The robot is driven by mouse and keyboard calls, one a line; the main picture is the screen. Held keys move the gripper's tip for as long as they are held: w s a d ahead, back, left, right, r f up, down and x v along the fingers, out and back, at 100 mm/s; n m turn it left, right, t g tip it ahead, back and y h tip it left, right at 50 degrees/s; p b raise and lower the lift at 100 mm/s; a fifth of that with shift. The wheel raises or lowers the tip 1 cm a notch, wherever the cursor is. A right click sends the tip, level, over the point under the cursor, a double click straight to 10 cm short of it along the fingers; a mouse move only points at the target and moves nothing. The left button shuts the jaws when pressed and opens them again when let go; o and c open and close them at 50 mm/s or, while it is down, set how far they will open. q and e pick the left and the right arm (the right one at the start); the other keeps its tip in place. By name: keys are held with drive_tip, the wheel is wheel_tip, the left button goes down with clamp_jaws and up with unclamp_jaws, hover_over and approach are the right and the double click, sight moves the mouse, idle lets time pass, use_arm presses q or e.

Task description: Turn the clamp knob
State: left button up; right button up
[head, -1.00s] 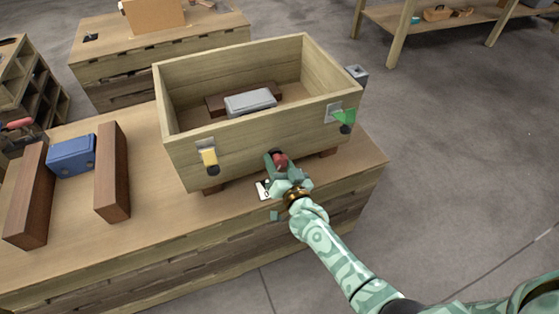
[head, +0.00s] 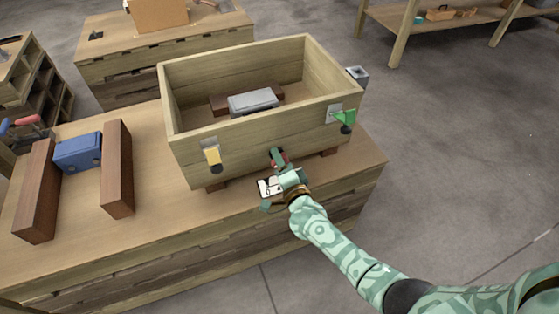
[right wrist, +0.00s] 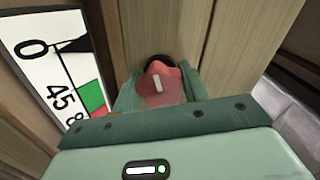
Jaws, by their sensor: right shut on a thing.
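The red clamp knob (right wrist: 160,84) has a white mark and sits on the front of the wooden box (head: 270,135). My right gripper (right wrist: 158,92) is shut on the knob, a finger on either side. In the head view the right gripper (head: 283,160) is low at the box's front and hides most of the knob. A white dial plate (right wrist: 52,65) lies left of the knob in the wrist view. It shows 0, 45, a partly hidden number, a green and a red patch, and a black pointer near the 0. My left gripper is not in view.
A yellow latch (head: 212,157) and a green latch (head: 345,117) are on the box front. A grey block (head: 252,101) lies inside the box. A blue block (head: 77,152) stands between two brown beams (head: 117,170) on the workbench (head: 160,235). Open floor lies to the right.

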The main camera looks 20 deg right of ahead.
drive_tip(key=shift+f+m, duration=0.1)
drive_tip(key=shift+m, duration=0.4)
drive_tip(key=o, duration=1)
drive_tip(key=shift+s, duration=0.15)
use_arm(q)
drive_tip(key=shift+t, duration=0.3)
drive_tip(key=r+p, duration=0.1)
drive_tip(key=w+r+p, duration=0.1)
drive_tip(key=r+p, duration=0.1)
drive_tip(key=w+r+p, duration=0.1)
drive_tip(key=p, duration=0.1)
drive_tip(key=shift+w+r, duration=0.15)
use_arm(e)
drive_tip(key=s, duration=1.6)
drive_tip(key=shift+d, duration=0.3)
